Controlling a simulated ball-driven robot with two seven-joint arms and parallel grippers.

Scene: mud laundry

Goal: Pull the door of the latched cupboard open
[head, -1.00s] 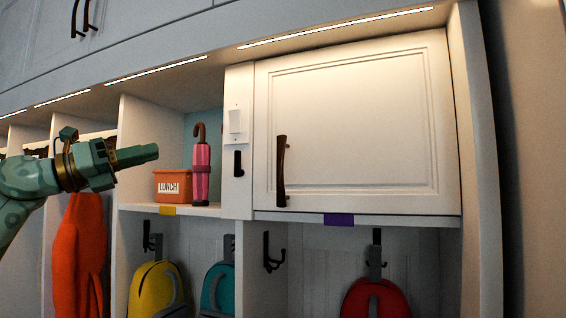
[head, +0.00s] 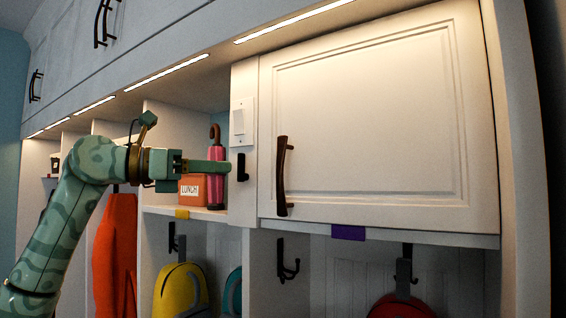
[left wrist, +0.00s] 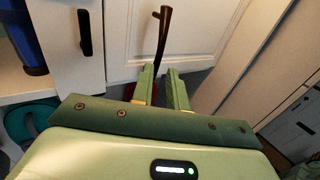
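The cupboard door (head: 380,120) is a white panelled door and looks closed, flush with its frame. Its dark brown bar handle (head: 282,176) stands upright near the door's left edge, and also shows in the left wrist view (left wrist: 163,38). A black latch-like piece (head: 241,167) is on the white post left of the door; it also shows in the left wrist view (left wrist: 84,32). My left gripper (head: 226,168) points right, left of the handle and apart from it. In the left wrist view its fingers (left wrist: 162,76) are spread and empty, below the handle. My right gripper is not in view.
A white switch plate (head: 238,122) is on the post. A pink umbrella (head: 216,185) and an orange lunch box (head: 191,190) stand on the shelf behind my gripper. A purple tag (head: 348,232) is under the door. Hooks and bags hang below. Space before the door looks clear.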

